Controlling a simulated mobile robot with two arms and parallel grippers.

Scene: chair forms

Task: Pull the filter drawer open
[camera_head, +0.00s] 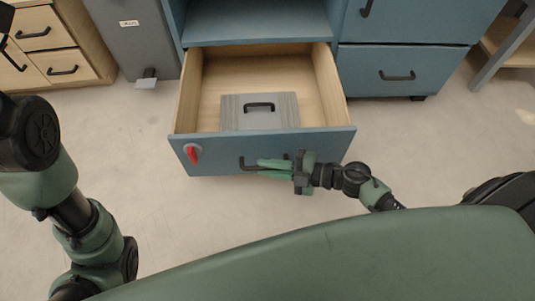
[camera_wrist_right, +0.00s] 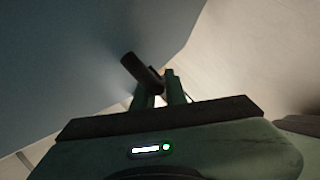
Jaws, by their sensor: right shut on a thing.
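The blue-fronted filter drawer (camera_head: 225,163) is pulled out of the blue cabinet, and its pale wooden inside shows in the head view. A red knob or latch (camera_head: 193,154) is on the left of its front. My right gripper (camera_head: 265,165) is shut on the drawer's dark bar handle (camera_head: 246,164). In the right wrist view the handle (camera_wrist_right: 141,73) shows at the tips of the green fingers (camera_wrist_right: 160,88). My left arm is at the left of the head view, but its gripper is not seen.
A grey box (camera_head: 260,118) with a black handle sits in the drawer. Blue drawers (camera_head: 400,90) are shut at the right. A wooden drawer unit (camera_head: 58,45) and a grey bin (camera_head: 135,45) stand at the left. The floor in front is clear.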

